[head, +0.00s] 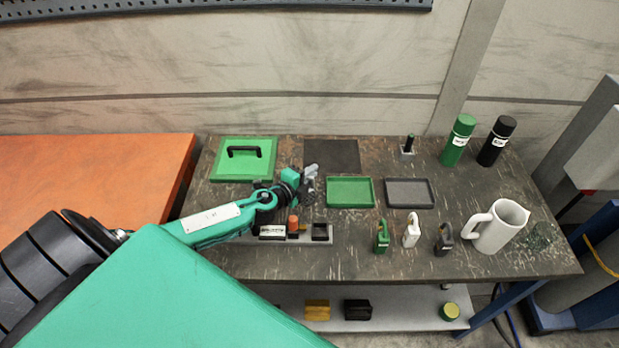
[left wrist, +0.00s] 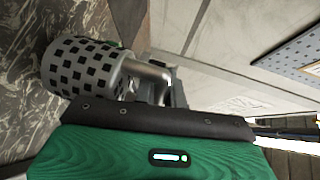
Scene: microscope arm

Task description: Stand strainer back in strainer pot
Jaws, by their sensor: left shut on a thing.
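The strainer (left wrist: 85,68) is a grey metal cylinder with square holes and a bent handle (left wrist: 150,73), seen close up in the left wrist view. My left gripper (head: 306,182) is shut on the strainer, apparently by its handle, and holds it above the middle-left of the bench. In the head view the strainer is small and partly hidden by the gripper. A white jug-like pot (head: 500,228) with a handle on its left stands at the bench's right; it may be the strainer pot. My right gripper is not in view.
A green tray (head: 350,192) and a grey tray (head: 409,193) lie right of my gripper. Green, white and black padlock-like items (head: 411,232) stand before them. A grey holder (head: 285,240) is below my arm. Two bottles (head: 460,140) stand at the back right.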

